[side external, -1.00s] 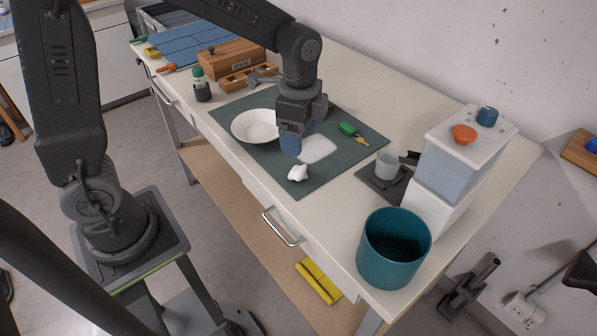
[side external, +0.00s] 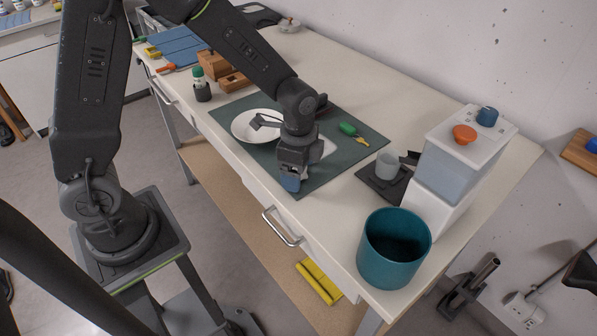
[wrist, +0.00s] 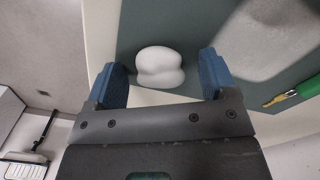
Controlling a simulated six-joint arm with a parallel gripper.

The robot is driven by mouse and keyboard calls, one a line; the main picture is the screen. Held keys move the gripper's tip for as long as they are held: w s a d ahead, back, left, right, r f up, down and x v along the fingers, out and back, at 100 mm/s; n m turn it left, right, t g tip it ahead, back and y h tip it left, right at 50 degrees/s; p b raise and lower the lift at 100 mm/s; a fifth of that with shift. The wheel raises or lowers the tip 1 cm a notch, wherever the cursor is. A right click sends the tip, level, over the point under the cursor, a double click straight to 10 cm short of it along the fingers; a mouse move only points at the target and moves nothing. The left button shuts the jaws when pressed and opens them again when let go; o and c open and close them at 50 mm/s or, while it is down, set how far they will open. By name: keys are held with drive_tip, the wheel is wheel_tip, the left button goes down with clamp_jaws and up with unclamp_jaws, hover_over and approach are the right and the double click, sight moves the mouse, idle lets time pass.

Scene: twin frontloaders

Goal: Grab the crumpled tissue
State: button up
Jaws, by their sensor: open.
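The crumpled tissue (wrist: 159,67) is a small white rounded lump on the dark green mat (wrist: 190,25), near the mat's edge. In the wrist view it lies ahead of and between the two blue fingertips of my gripper (wrist: 163,82), with a gap on each side. The fingers are open and empty. In the side view my gripper (side external: 291,184) points down low over the mat's front corner and hides the tissue there.
A white plate (side external: 243,126) and a green-handled key-like item (side external: 348,129) lie on the mat. A teal bin (side external: 392,262) stands at the table's front right. A white dispenser (side external: 455,160) and a grey cup (side external: 387,165) stand to the right.

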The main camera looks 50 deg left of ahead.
drive_tip(key=c, duration=1)
drive_tip(key=shift+r, duration=0.2)
